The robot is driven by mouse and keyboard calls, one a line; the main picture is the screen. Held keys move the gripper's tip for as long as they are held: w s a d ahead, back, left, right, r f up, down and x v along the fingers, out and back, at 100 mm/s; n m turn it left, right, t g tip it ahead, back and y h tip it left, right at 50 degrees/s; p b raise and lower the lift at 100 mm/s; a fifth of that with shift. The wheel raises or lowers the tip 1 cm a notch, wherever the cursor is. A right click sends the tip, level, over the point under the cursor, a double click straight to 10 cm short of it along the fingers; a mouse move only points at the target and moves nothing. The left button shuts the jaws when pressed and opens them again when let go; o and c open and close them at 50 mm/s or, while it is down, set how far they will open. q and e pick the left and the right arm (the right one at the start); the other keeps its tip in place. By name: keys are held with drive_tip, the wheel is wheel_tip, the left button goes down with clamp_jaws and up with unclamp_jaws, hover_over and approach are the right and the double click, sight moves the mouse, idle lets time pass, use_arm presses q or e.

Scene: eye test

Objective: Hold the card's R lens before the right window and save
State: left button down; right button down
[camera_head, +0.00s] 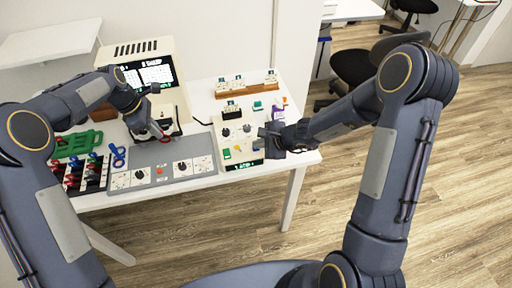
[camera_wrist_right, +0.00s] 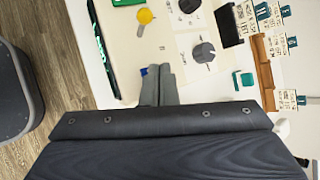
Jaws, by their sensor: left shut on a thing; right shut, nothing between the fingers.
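The eye-test machine (camera_head: 160,50) stands at the back left of the table with its screen (camera_head: 148,75) lit. My left gripper (camera_head: 160,136) is in front of its lower part, shut on a small lens piece with red on it, mostly hidden by the fingers. I cannot tell its lettering or which window it faces. A card (camera_head: 231,110) stands at the back of the cream control box (camera_head: 243,154); its text is too small to read. My right gripper (camera_head: 268,135) is shut and empty over the box's right side; its fingertips (camera_wrist_right: 160,74) are beside a small blue part (camera_wrist_right: 143,70).
A black tray (camera_head: 88,176) holds several coloured lens pieces, with a green frame (camera_head: 78,143) behind and a blue piece (camera_head: 118,156) beside it. A grey panel (camera_head: 165,165) has knobs. A wooden rack (camera_head: 247,89) of cards stands behind. A green block (camera_wrist_right: 243,80) lies near the box.

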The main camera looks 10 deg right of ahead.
drive_tip(key=shift+f, duration=0.2)
idle(0.3)
drive_tip(key=shift+r, duration=0.8)
drive_tip(key=shift+r, duration=2.5)
drive_tip(key=v, duration=1.2)
